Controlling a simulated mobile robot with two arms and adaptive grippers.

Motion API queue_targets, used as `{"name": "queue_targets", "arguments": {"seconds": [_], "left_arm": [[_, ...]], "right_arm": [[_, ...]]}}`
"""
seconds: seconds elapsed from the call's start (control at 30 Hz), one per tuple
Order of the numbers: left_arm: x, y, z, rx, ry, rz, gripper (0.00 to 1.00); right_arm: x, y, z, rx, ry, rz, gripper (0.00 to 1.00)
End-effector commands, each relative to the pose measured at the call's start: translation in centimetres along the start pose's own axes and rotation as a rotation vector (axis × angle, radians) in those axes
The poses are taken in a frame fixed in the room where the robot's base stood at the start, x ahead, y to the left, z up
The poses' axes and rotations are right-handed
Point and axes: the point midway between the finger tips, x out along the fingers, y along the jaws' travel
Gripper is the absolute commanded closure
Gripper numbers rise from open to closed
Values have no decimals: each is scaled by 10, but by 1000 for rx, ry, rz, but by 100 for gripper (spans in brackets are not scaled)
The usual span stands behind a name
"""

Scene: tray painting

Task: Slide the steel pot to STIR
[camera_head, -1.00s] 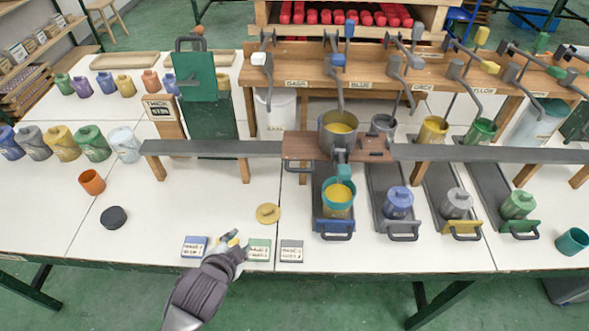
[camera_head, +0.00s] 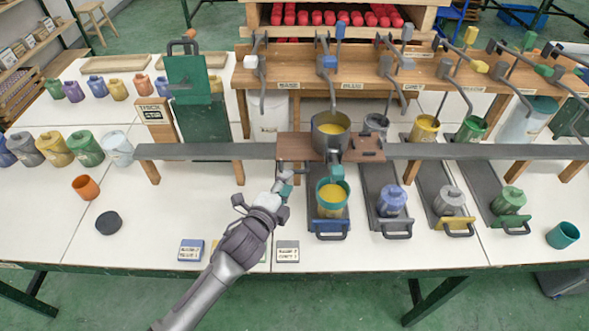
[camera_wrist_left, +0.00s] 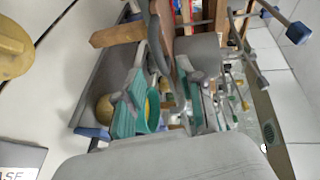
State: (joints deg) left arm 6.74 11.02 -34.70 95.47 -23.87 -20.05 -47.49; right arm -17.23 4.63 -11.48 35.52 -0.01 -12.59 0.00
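The steel pot (camera_head: 330,143) holds yellow paint and sits on a brown wooden carriage (camera_head: 293,146) on the long grey rail (camera_head: 205,151). A spout with a teal end shows at the pot's front, above a teal cup (camera_head: 333,206) of yellow paint. My left gripper (camera_head: 284,181) is just below and left of the carriage, near its left end. I cannot tell whether it touches the carriage or how far its fingers are apart. The left wrist view is crowded and does not settle this. I cannot read a STIR label. My right gripper is out of view.
A wooden post with a THICK sign (camera_head: 153,112) and a green board (camera_head: 205,125) stand behind the rail's left part. Levers (camera_head: 328,70) hang above the pot. Lidded pots stand on trays at right.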

Motion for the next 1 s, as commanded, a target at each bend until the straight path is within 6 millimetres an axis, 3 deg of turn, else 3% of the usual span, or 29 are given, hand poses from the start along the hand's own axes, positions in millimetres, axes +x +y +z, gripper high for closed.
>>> {"name": "queue_targets", "arguments": {"seconds": [0.1, 0.3, 0.73, 0.77, 1.0], "left_arm": [[24, -1, 0, -2, -1, -1, 62], [50, 0, 0, -2, -1, 0, 62], [59, 0, 0, -2, 0, 0, 62], [59, 0, 0, -2, 0, 0, 63], [59, 0, 0, -2, -1, 1, 100]], "right_arm": [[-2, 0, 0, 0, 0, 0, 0], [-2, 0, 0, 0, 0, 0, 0], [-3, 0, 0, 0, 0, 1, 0], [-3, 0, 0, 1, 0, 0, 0], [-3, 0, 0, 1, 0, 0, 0]]}}
